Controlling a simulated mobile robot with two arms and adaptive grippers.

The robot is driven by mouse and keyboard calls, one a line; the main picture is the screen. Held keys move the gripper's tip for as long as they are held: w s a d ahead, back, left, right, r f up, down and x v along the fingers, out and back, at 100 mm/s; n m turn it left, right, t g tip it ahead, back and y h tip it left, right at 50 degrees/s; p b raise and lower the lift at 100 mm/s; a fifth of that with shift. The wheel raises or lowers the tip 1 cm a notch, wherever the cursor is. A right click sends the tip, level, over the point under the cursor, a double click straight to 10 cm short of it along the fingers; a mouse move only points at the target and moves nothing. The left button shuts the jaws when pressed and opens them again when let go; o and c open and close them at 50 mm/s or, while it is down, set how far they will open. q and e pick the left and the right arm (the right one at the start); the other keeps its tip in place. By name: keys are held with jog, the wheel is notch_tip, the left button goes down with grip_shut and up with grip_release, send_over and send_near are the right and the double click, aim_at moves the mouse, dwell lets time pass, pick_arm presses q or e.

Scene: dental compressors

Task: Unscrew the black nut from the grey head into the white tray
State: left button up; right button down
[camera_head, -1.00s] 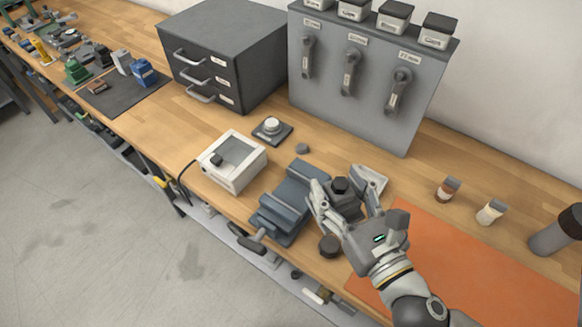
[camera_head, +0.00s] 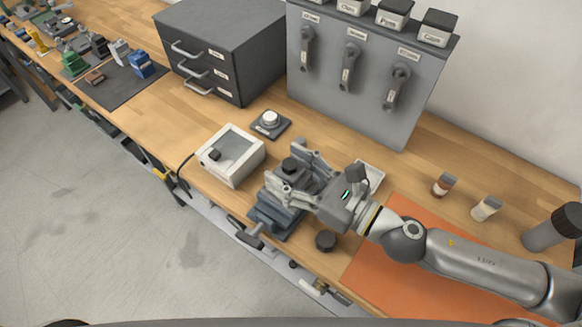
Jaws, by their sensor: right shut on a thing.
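My right gripper (camera_head: 287,169) reaches in from the right, above the blue-grey vise (camera_head: 264,217). It is shut on the grey head, whose body is mostly hidden between the fingers. The black nut (camera_head: 291,165) shows on top of the head, upright. I cannot tell whether the head touches the vise jaws. The white tray (camera_head: 375,173) lies behind my right wrist, partly covered by it. My left gripper is not in view.
A white box with a window (camera_head: 231,157) stands left of the vise. A round black piece (camera_head: 326,240) lies near the front edge. Behind are a small dial device (camera_head: 270,122) and a grey panel with handles (camera_head: 345,100). An orange mat (camera_head: 390,275) lies right, with small bottles beyond.

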jog(key=w+f+b, duration=0.1)
jog(key=w+f, duration=0.7)
jog(key=f, duration=0.2)
jog(key=shift+f, duration=0.1)
jog(key=shift+f+b, duration=0.6)
jog(key=shift+b, duration=0.2)
jog(key=c, duration=0.5)
grip_release()
jog(key=shift+s+d, duration=0.1)
